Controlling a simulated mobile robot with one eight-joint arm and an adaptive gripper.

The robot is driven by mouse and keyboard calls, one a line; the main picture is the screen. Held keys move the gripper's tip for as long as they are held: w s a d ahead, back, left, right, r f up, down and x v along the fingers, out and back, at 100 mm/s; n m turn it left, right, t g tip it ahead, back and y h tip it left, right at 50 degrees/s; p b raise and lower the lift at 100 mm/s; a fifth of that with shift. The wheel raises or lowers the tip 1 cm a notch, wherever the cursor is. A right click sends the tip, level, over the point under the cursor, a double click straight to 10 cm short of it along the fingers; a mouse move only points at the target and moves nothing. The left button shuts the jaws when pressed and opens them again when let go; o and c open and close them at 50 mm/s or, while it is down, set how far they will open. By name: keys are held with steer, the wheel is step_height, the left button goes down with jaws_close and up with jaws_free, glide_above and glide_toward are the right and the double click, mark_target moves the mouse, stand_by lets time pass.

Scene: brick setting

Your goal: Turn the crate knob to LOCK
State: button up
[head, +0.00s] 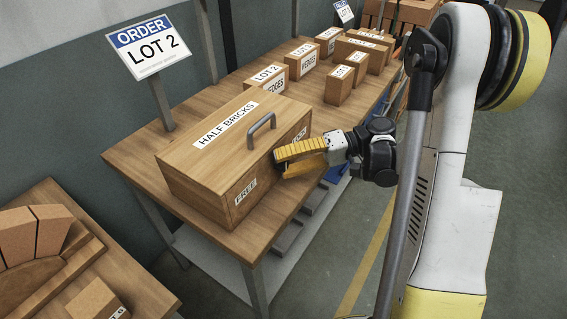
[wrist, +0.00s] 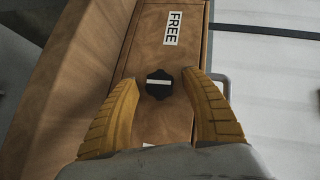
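The wooden crate (head: 217,171) marked HALF BRICKS stands on the table with a grey handle on its lid. Its front face has a FREE label (head: 246,191) at the left, also in the wrist view (wrist: 173,28). Another label (head: 299,133) at the right is partly hidden. In the wrist view, the dark knob (wrist: 159,90) has a white bar lying across the picture, crosswise to the line towards FREE. My gripper (head: 281,166) is open at the crate face. Its yellow fingers stand on either side of the knob, with gaps visible.
Several labelled wooden boxes (head: 338,86) stand behind the crate on the table (head: 145,153). An ORDER LOT 2 sign (head: 140,46) stands at the back left. A second table (head: 130,279) with brick shapes is at the lower left. Grey floor lies to the right.

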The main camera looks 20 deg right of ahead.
mark_target(271, 147)
steer(key=o, duration=0.5)
step_height(271, 147, up, 6)
steer(key=shift+w+d+r, duration=0.1)
steer(key=shift+w+r, duration=0.05)
steer(key=shift+r, duration=0.05)
steer(key=shift+c, duration=0.2)
steer(key=r, duration=0.3)
steer(key=shift+s+a+r, duration=0.25)
steer(key=shift+s, duration=0.05)
steer(key=c, duration=0.5)
steer(key=shift+o, duration=0.2)
steer(key=shift+w+d+r, duration=0.1)
steer(key=shift+w, duration=0.05)
